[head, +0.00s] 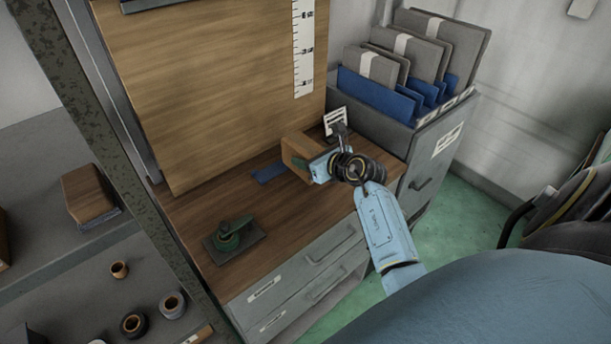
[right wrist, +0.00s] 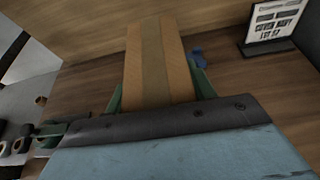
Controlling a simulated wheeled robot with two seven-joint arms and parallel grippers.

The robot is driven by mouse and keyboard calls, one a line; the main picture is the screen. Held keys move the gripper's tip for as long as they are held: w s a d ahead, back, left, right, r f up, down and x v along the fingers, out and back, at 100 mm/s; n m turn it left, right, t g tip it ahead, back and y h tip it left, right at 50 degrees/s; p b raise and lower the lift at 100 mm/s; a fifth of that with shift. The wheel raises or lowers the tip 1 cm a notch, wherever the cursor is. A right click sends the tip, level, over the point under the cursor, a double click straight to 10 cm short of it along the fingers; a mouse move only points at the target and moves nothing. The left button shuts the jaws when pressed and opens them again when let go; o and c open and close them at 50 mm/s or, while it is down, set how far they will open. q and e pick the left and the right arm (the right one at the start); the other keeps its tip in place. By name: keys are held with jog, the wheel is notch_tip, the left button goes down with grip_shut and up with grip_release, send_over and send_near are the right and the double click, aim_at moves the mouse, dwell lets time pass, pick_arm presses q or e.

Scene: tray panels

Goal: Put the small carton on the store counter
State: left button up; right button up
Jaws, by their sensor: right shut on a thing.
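The small carton (head: 297,147) is a brown cardboard box with a paler tape strip. It also fills the upper middle of the right wrist view (right wrist: 155,60). My right gripper (head: 304,165) is shut on it, with a green finger on each side of the carton (right wrist: 155,92). The carton is over the back right part of the store counter (head: 205,205), which has a brown wooden top and grey drawers below. I cannot tell whether the carton's underside touches the wood. My left gripper is not in view.
A blue flat piece (head: 270,172) lies left of the carton. A small sign (head: 335,121) stands behind it. A green device on a dark plate (head: 234,238) occupies the counter's front left. A grey cabinet with folders (head: 440,125) adjoins at right. A wooden back panel (head: 215,80) rises behind.

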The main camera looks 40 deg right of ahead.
jog(key=shift+f+b, duration=0.5)
jog(key=shift+f, duration=2.2)
jog(key=shift+f, duration=0.2)
jog(key=o, duration=1.1)
jog(key=shift+r, duration=0.1)
jog(key=shift+r, duration=0.15)
jog(key=p+v, duration=0.1)
jog(key=v, duration=1.1)
